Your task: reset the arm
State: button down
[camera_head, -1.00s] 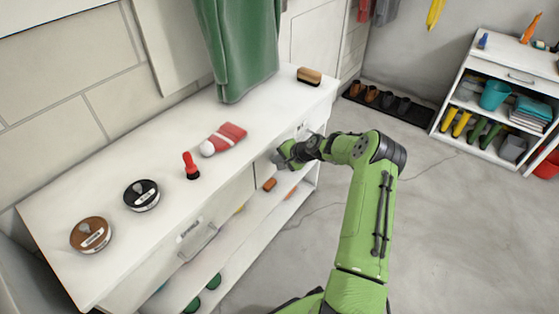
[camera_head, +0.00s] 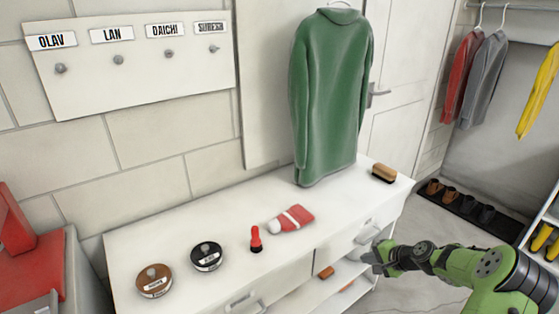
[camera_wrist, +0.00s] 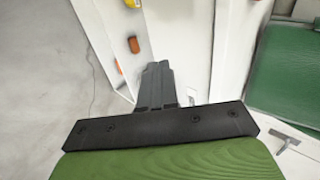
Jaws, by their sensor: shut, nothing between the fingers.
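My green arm reaches in from the lower right in the head view. My gripper (camera_head: 372,262) is at the front of the white cabinet (camera_head: 190,237), near its right end and below the top surface. In the wrist view my gripper (camera_wrist: 158,78) shows its dark fingers together, with nothing between them. The cabinet's white front and open shelf lie beyond the fingers. I cannot tell whether the fingers touch the cabinet.
On the cabinet top are a brown tin (camera_head: 154,282), a black tin (camera_head: 206,257), a red bottle (camera_head: 256,240), a red-and-white cloth item (camera_head: 292,218) and a brush (camera_head: 384,173). A green hooded garment (camera_head: 332,100) hangs behind. Shoes (camera_head: 460,202) sit on a dark mat. Grey floor lies right of the cabinet.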

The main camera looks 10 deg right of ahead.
jog(key=s+a+r+n+g+h+p, duration=0.1)
jog(key=s+a+r+n+g+p, duration=0.2)
jog(key=a+r, duration=0.6)
jog(key=s+a+r+n+g+h+p, duration=0.15)
jog(key=s+a+r+n, duration=0.45)
jog(key=r, duration=0.6)
jog(key=s+a+r+n+p, duration=0.1)
jog(key=s+a+r+p, duration=0.1)
jog(key=s, duration=0.5)
jog(key=s+a+r+n+t+h+p, duration=0.1)
jog(key=s+a+r+p, duration=0.1)
jog(key=s+a+r, duration=0.2)
jog(key=s+a+r+n+p, duration=0.1)
jog(key=s+a+r+n, duration=0.1)
jog(key=s+r, duration=0.5)
jog(key=s, duration=0.4)
jog(key=shift+a+p, duration=0.4)
jog(key=shift+t, duration=0.25)
